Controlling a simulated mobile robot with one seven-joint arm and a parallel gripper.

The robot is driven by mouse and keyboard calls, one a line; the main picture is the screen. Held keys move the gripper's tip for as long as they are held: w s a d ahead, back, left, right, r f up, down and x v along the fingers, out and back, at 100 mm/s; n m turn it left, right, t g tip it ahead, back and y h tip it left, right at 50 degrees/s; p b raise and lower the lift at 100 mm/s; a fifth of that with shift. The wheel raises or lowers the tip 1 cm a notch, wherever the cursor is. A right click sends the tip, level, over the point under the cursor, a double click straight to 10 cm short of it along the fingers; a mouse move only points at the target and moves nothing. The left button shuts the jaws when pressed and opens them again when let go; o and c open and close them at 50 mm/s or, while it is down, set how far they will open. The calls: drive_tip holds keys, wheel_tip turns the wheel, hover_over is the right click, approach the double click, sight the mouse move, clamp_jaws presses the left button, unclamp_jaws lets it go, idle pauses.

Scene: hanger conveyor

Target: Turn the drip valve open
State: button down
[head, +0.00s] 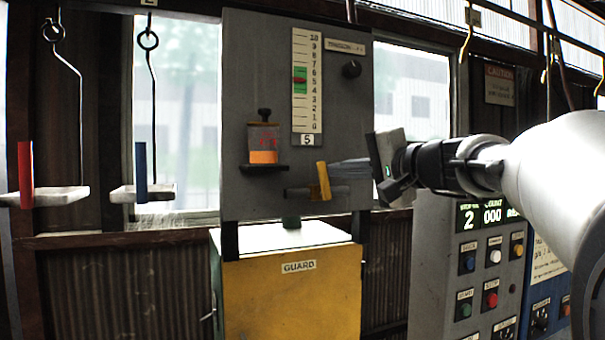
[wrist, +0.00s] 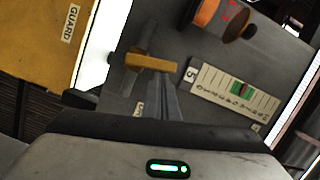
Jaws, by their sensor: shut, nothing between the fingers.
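The drip valve has a yellow lever handle (head: 323,180) standing nearly upright, slightly tilted, across a dark horizontal pipe (head: 300,193) on the grey panel. In the wrist view the yellow handle (wrist: 150,62) lies just beyond my fingertips. My gripper (head: 338,170) comes in from the right with its fingers together and empty. The fingertips are close to the right side of the handle; I cannot tell whether they touch it. In the wrist view my shut fingers (wrist: 165,98) point toward the handle and overlap part of the pipe area.
An oil jar with orange liquid (head: 263,143) sits on a small shelf above left of the valve. A gauge (head: 307,80) has its red pointer in the green band. A yellow guard box (head: 292,295) stands below. Trays (head: 142,193) hang at left; a control panel (head: 480,270) stands right.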

sight(325, 171)
drive_tip(key=a+n+b, duration=0.2)
drive_tip(key=n+b, duration=0.1)
drive_tip(key=shift+s+h, duration=0.3)
drive_tip(key=n+b, duration=0.1)
drive_tip(key=a+n, duration=0.1)
drive_tip(key=n+h+b, duration=0.1)
drive_tip(key=shift+s+a+f+g+b, duration=0.15)
drive_tip(key=shift+s+a+g+b, duration=0.15)
drive_tip(key=shift+g+b, duration=0.1)
drive_tip(key=a+n+b, duration=0.1)
drive_tip(key=n, duration=0.1)
drive_tip(key=f+n+h+b, duration=0.1)
drive_tip(key=a+f+n+h+b, duration=0.1)
drive_tip(key=n+b, duration=0.1)
drive_tip(key=shift+s+a+n, duration=0.3)
drive_tip(key=shift+s, duration=0.1)
